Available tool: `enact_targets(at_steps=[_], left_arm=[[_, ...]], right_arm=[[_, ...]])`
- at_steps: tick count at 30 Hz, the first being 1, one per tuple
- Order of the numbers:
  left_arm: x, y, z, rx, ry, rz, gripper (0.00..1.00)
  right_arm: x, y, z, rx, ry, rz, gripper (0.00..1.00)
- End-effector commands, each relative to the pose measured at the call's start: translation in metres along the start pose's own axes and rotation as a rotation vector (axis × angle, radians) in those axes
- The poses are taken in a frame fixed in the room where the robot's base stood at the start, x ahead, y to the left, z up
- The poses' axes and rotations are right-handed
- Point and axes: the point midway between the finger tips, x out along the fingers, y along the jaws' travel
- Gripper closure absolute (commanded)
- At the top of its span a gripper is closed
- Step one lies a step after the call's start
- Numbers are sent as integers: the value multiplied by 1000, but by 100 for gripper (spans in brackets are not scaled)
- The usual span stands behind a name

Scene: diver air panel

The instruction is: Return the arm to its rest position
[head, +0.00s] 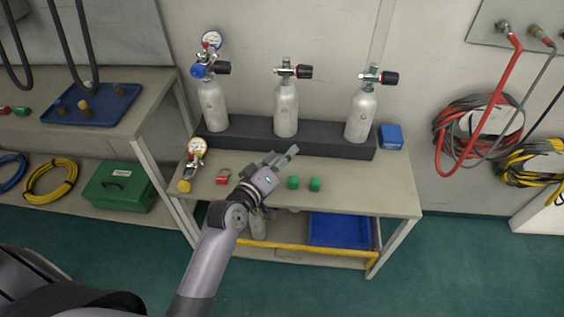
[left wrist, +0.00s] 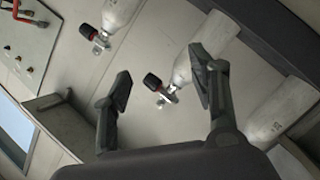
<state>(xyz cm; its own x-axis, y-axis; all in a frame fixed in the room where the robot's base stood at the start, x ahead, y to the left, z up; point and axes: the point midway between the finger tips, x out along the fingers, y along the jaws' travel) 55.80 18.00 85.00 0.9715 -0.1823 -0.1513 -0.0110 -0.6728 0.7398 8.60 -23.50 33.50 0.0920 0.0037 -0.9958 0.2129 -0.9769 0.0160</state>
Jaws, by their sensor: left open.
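My left gripper (head: 284,156) is over the front half of the workbench (head: 350,186), its arm reaching in from the lower left. Its two fingers are apart with nothing between them, as the left wrist view (left wrist: 160,88) also shows. Three silver cylinders (head: 286,108) with black-knobbed valves stand upright in a dark rack (head: 245,130) behind the gripper. The left cylinder (head: 213,105) carries a regulator with a blue knob and a gauge. In the left wrist view the cylinders appear tilted beyond the fingers. My right gripper is in neither view.
A second gauge (head: 197,147), a red item (head: 223,176) and two green caps (head: 293,182) lie near the gripper on the bench. A blue box (head: 390,136) sits at the right end. A blue bin (head: 340,230) is on the lower shelf. Hoses (head: 480,130) hang at right.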

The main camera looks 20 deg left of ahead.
Motion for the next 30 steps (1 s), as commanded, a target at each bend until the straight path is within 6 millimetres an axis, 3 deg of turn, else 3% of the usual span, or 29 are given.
enact_targets(at_steps=[6,23,26,30], left_arm=[[-7,-2,11,47,-52,-17,46],[-7,-6,15,52,-61,-25,46],[-5,-26,35,71,-98,-62,46],[-9,-85,97,138,-212,-167,46]], right_arm=[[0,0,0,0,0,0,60],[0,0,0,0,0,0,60],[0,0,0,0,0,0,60],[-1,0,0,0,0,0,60]])
